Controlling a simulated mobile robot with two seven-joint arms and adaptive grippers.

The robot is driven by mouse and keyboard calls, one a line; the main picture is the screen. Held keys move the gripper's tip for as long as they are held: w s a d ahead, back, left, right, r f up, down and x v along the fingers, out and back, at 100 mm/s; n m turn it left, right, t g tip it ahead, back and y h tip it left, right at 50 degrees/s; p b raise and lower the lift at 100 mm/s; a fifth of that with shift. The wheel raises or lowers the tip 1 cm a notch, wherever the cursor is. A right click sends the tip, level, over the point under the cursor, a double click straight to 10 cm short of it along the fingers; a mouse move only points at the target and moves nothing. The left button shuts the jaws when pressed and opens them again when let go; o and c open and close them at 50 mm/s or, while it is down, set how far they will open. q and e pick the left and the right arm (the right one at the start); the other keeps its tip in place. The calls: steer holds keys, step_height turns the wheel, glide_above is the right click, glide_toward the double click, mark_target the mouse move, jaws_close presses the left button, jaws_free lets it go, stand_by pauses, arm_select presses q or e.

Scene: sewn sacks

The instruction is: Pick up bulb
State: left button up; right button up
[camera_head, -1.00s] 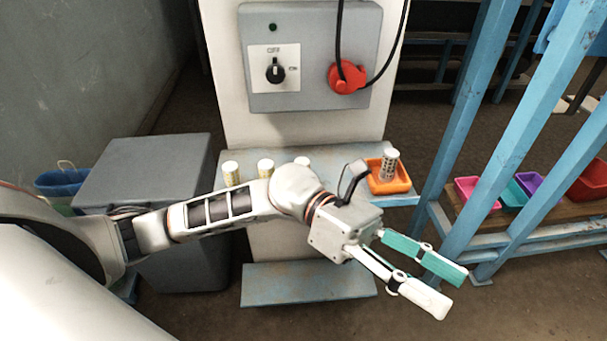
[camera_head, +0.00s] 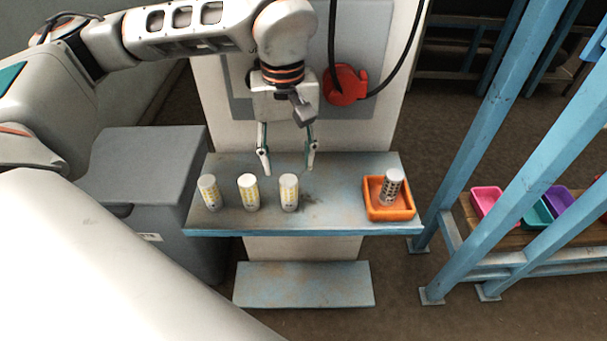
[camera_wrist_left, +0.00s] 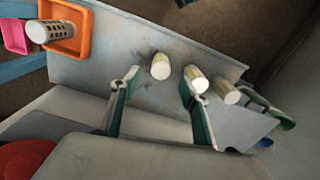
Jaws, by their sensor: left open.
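Three white-and-yellow bulbs stand upright in a row on the blue-grey shelf: a left one (camera_head: 209,192), a middle one (camera_head: 249,192) and a right one (camera_head: 288,192). They also show in the left wrist view, where one bulb (camera_wrist_left: 160,66) is between the finger directions, beyond the tips. A bulb with a dark slotted body (camera_head: 391,187) leans in the orange tray (camera_head: 388,213) at the shelf's right end. My left gripper (camera_head: 287,167) is open and empty, pointing down behind and above the right bulb. My right gripper is not in view.
The shelf (camera_head: 335,200) is clear between the right bulb and the orange tray. A red plug (camera_head: 346,86) with a black cable is on the panel behind. A grey bin (camera_head: 140,185) stands left; blue posts (camera_head: 480,130) rise on the right.

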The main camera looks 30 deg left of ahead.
mark_target(288, 181)
arm_select(q)
steer(key=shift+a+f, duration=0.15)
steer(key=shift+s+f, duration=0.25)
steer(key=shift+f, duration=1)
step_height(288, 181, down, 4)
steer(key=shift+w+f, duration=0.1)
steer(key=shift+f, duration=0.3)
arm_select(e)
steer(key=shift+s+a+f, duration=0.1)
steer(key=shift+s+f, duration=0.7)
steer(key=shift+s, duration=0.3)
arm_select(q)
steer(key=shift+c, duration=0.4)
steer(key=c, duration=1.1)
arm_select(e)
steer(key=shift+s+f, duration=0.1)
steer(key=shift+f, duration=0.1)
